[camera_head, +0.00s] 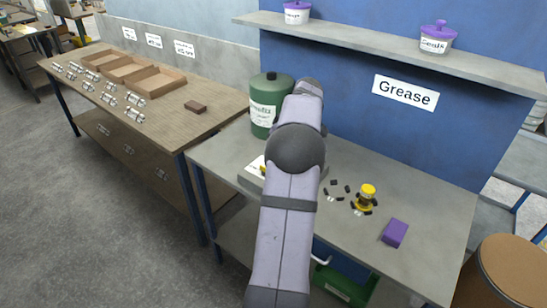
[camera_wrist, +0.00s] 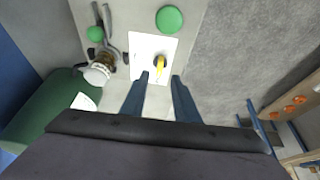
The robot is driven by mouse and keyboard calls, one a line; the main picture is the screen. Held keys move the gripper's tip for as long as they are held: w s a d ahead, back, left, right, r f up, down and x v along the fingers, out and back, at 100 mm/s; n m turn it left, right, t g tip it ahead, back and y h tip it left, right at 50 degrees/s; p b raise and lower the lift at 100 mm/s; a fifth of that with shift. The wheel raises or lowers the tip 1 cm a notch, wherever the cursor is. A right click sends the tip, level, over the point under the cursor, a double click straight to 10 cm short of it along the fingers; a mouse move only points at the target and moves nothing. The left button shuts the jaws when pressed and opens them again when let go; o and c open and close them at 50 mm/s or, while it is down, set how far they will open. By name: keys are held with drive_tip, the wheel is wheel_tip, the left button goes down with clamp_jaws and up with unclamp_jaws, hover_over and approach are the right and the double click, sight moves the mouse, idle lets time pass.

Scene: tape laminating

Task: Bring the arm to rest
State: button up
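My gripper (camera_wrist: 161,80) shows in the wrist view with its two blue fingers spread apart, nothing held between them. It hangs above the grey workbench (camera_head: 420,215); in the head view my arm hides it. Beyond the fingertips, a white sheet (camera_wrist: 142,51) lies on the bench with a yellow item (camera_wrist: 160,66) on it. Part of the sheet also shows left of my arm in the head view (camera_head: 256,166). I cannot tell the height of the fingers above the sheet.
A large green canister (camera_head: 266,100) stands close beside my arm. A yellow-topped item (camera_head: 367,192), small black pieces and a purple block (camera_head: 395,233) lie on the right. A shelf (camera_head: 385,43) overhangs the back. A wooden table (camera_head: 160,112) stands left.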

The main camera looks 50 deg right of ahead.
idle(0.4)
drive_tip(key=w+a+g+y+p, duration=0.1)
drive_tip(key=w+a, duration=0.1)
drive_tip(key=a, duration=1.1)
drive_tip(key=w+a+g+p, duration=0.1)
drive_tip(key=w+a, duration=0.1)
drive_tip(key=a, duration=1)
drive_tip(key=s+a+f+g+p, duration=0.1)
drive_tip(key=s+a+f, duration=0.1)
drive_tip(key=s+a, duration=0.6)
drive_tip(key=s+a+f+g+h+p, duration=0.1)
drive_tip(key=s+a+f, duration=0.1)
drive_tip(key=s+a, duration=0.6)
drive_tip(key=a, duration=0.4)
drive_tip(key=shift+a+f, duration=0.2)
drive_tip(key=shift+a, duration=0.05)
